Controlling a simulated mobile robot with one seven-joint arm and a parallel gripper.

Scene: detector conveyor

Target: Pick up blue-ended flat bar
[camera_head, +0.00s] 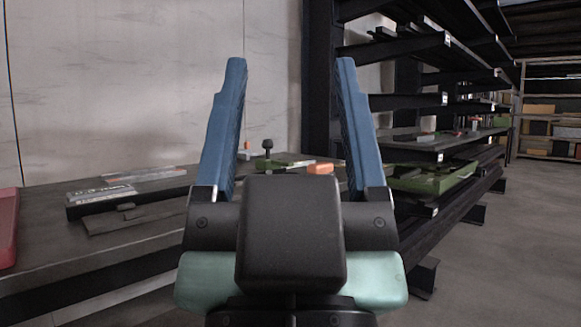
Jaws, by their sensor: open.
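My gripper (291,64) is in the middle of the camera view, with its two blue fingers pointing up and spread wide apart. It is open, and nothing is between the fingertips. I cannot make out a blue-ended flat bar for certain. A thin flat grey strip with a reddish edge (145,174) lies on the dark bench at the left, but no blue end shows on it. My gripper and wrist hide part of the bench behind them.
The dark bench (130,243) bears a black box with pale items (100,203), an orange block (320,168) and a black knob (268,147). A red object (8,228) is at the left edge. Black shelving (400,101) and a green tray (435,180) stand right. Floor (510,250) is clear at right.

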